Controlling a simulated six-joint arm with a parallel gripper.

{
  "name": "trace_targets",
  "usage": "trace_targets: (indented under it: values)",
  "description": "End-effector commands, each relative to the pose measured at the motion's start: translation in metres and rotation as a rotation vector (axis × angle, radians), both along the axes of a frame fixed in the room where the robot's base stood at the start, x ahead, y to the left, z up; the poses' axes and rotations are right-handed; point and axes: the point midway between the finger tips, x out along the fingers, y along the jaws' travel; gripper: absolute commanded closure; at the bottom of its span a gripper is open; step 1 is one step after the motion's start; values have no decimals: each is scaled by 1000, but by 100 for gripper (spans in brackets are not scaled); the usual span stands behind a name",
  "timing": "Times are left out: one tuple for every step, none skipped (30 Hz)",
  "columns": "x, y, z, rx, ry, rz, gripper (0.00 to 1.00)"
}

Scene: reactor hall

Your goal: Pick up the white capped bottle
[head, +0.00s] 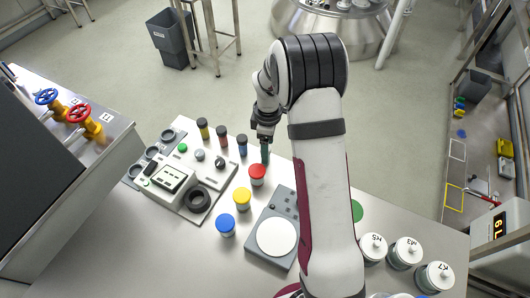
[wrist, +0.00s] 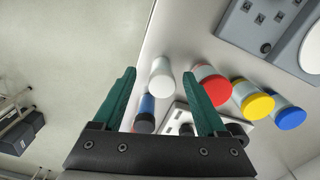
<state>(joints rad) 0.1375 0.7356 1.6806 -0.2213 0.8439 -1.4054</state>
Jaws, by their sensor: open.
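The white capped bottle (head: 0,0) is not visible in the head view, where my arm covers part of the table. In the wrist view the white capped bottle (wrist: 162,78) stands near the table edge, ahead of my gripper (wrist: 158,78) and between the lines of its two teal fingers. The fingers are wide apart and nothing is held. In the head view my gripper (head: 265,150) points down over the table's back edge, just behind the red-capped jar.
Red (head: 257,172), yellow (head: 242,197) and blue (head: 225,223) capped jars stand in front of my gripper. Small dark-capped bottles (head: 222,136) stand to its left beside a control panel (head: 180,176). A scale (head: 275,236) lies near my arm.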

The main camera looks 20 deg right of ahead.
Motion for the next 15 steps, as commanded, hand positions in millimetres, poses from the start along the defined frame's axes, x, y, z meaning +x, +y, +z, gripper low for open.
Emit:
trace_targets:
  values:
    - [-3,2,-11,1,5,1,25]
    - [-3,3,-17,1,4,1,25]
    - [-3,3,-24,1,3,0,25]
    - [-3,3,-28,0,4,-1,25]
    - [-3,3,-31,-1,3,-1,25]
    - [-3,3,-34,0,1,0,25]
    - [-3,3,-35,0,1,0,25]
    - [-3,3,-36,0,1,0,25]
    - [-2,2,-36,0,1,0,25]
    - [-2,2,-36,-1,0,0,25]
    - [-2,3,-35,-1,0,0,25]
    - [-2,3,-35,-1,0,0,25]
    - [-2,3,-35,-1,0,0,29]
    - [-2,3,-35,-1,0,0,34]
    - [-2,3,-35,-1,0,0,41]
